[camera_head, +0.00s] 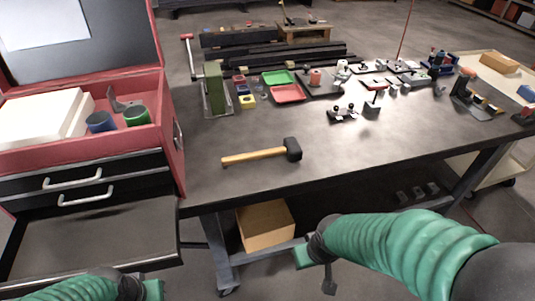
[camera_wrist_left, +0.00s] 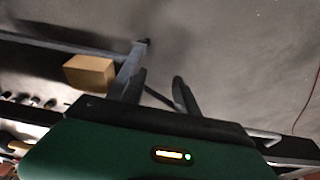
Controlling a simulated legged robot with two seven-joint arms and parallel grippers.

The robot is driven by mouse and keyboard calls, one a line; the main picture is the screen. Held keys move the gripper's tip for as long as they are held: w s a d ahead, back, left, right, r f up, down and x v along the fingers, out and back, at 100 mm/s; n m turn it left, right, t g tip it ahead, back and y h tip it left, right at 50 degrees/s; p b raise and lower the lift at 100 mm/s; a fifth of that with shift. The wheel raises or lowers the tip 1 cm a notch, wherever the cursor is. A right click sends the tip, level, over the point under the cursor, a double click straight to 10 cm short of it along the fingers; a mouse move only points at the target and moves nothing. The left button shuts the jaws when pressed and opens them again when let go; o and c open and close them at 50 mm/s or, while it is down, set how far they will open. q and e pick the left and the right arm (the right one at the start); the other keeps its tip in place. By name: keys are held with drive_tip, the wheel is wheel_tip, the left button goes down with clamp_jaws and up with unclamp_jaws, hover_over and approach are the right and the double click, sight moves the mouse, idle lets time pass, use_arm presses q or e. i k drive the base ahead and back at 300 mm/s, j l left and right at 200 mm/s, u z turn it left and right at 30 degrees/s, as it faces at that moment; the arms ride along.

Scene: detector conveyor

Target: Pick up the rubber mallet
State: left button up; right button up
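The rubber mallet lies flat on the dark workbench, near its front edge, in the head view. Its black head (camera_head: 292,149) is at the right end and its yellow wooden handle (camera_head: 250,156) points left. Nothing touches it. My left gripper (camera_wrist_left: 158,88) shows two dark fingers spread apart with nothing between them in the left wrist view. In the head view, the left arm is at the bottom left, its end mostly cut off, well below the mallet. My right gripper (camera_head: 326,278) hangs below the bench front, away from the mallet; its finger gap cannot be made out.
A red tool chest (camera_head: 160,145) with an open drawer (camera_head: 90,235) stands left of the workbench (camera_head: 220,185). Small trays, such as a red one (camera_head: 288,93), and parts fill the bench's back. The bench around the mallet is clear. A cardboard box (camera_head: 265,225) sits below.

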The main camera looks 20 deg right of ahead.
sight(291, 147)
drive_tip(key=i+l+u, duration=0.15)
drive_tip(key=l+u, duration=0.2)
drive_tip(key=i+l+u, duration=0.1)
drive_tip(key=l+u, duration=0.3)
